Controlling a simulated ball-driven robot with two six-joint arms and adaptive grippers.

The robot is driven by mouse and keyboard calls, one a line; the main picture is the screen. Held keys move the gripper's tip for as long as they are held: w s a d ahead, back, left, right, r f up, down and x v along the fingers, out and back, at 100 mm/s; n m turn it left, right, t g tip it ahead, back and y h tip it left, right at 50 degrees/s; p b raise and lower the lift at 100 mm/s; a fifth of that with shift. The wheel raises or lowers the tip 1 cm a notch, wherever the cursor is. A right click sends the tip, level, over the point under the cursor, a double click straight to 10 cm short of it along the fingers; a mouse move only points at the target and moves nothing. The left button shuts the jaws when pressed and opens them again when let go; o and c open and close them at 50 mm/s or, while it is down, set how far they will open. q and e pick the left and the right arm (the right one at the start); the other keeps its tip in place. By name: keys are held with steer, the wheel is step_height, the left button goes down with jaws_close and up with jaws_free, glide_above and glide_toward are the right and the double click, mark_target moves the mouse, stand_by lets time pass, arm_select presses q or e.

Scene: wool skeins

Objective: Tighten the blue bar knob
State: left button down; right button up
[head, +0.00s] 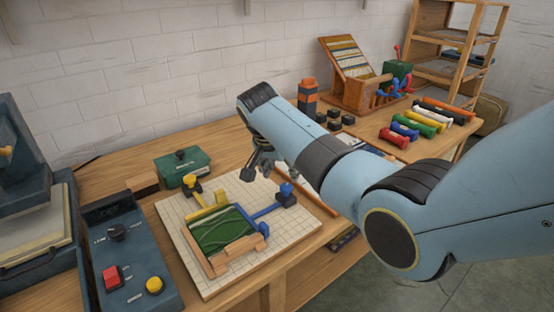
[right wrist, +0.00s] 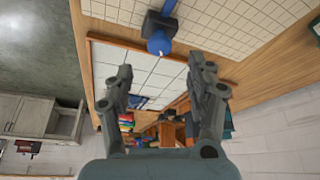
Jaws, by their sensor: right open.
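The blue bar knob (head: 286,189) sits on a dark block at the right end of a blue bar (head: 267,211), on the gridded board. In the right wrist view the blue knob (right wrist: 158,42) shows at upper middle, ahead of the fingertips and roughly centred between them. My right gripper (head: 264,174) hangs above the board, just left of the knob in the head view, partly hidden by its own arm. In the right wrist view its two fingers (right wrist: 160,68) are spread, with nothing between them. It looks apart from the knob. My left gripper is not in view.
The gridded board (head: 281,239) also carries a green piece (head: 222,230) in wooden bars and a yellow knob (head: 191,184). A green box (head: 183,167) stands behind it. A dark control box (head: 130,262) stands at left. Coloured skeins (head: 428,124) lie at the right.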

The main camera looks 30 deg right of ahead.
steer(key=v, duration=0.5)
steer(key=shift+a+r, duration=0.1)
steer(key=shift+s, duration=0.1)
steer(key=s+f+n, duration=0.3)
steer(key=s+f, duration=0.1)
steer(key=s, duration=0.4)
steer(key=s+a+r+n+t+y, duration=0.15)
steer(key=s+n, duration=0.35)
steer(key=s, duration=0.7)
steer(key=s+a+r+n+y, duration=0.25)
steer(key=s+n, duration=0.25)
steer(key=s, duration=0.8)
step_height(320, 180, down, 34)
steer(key=s+d+g+h+b, duration=0.1)
steer(key=s+d+g+b, duration=0.15)
steer(key=b, duration=0.45)
steer(key=s+d+f+b, duration=0.1)
steer(key=s+f+b, duration=0.5)
steer(key=s+f, duration=1.1)
step_height(320, 180, down, 4)
steer(key=shift+s+r, duration=0.1)
steer(key=shift+s, duration=0.25)
